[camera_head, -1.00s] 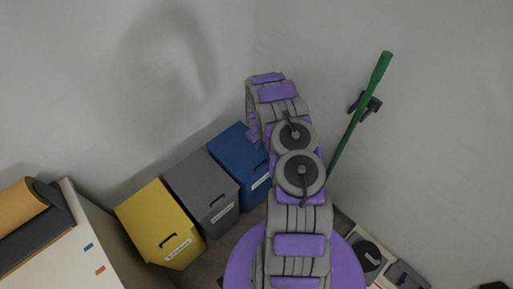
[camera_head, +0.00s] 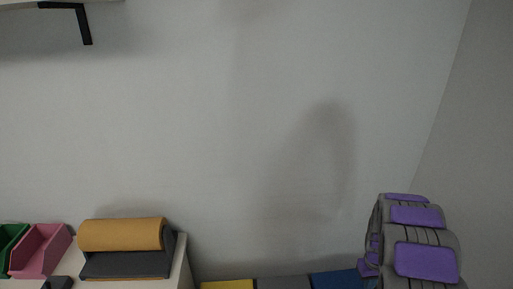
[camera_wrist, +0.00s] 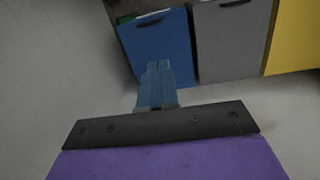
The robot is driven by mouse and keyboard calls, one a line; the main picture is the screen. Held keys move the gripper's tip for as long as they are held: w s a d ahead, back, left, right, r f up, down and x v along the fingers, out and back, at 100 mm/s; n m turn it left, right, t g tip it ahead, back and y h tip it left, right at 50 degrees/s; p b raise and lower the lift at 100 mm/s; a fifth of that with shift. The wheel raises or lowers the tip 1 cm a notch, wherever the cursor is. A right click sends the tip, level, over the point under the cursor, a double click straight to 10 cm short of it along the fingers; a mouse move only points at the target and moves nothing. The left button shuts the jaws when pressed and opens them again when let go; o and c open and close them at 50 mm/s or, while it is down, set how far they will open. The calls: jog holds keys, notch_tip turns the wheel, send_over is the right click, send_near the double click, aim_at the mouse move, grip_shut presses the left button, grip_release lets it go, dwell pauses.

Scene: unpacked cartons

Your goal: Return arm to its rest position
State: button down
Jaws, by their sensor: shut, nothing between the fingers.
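My arm (camera_head: 425,262), grey with purple panels, rises at the lower right of the head view. Its end is not clear to see there. In the wrist view my gripper (camera_wrist: 158,68) shows two blue-grey fingers pressed together, with nothing between them. The fingertips overlap the front of a blue bin (camera_wrist: 160,45) in the picture; I cannot tell how far apart they are.
A grey bin (camera_wrist: 232,40) and a yellow bin (camera_wrist: 297,38) stand in a row beside the blue one. A counter at the lower left holds an orange roll (camera_head: 120,234) and a pink tray (camera_head: 40,250). A shelf bracket (camera_head: 84,25) hangs at upper left. The wall between is bare.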

jog(key=s+a+r, duration=0.6)
jog(key=a+r, duration=0.1)
jog(key=r, duration=0.2)
jog(key=s+a+r, duration=0.6)
jog(key=a+r, duration=0.1)
jog(key=r, duration=0.3)
jog(key=s+a+r, duration=0.2)
jog(key=s+a, duration=0.1)
jog(key=s, duration=0.4)
jog(key=s+a+r, duration=0.2)
jog(key=s+a, duration=0.1)
jog(key=s, duration=0.4)
jog(key=s+a+r+g, duration=0.1)
jog(key=s+a+r, duration=0.1)
jog(key=s, duration=0.5)
jog(key=shift+s+a+r+y, duration=0.25)
jog(key=shift+a+y, duration=0.15)
jog(key=shift+a, duration=0.5)
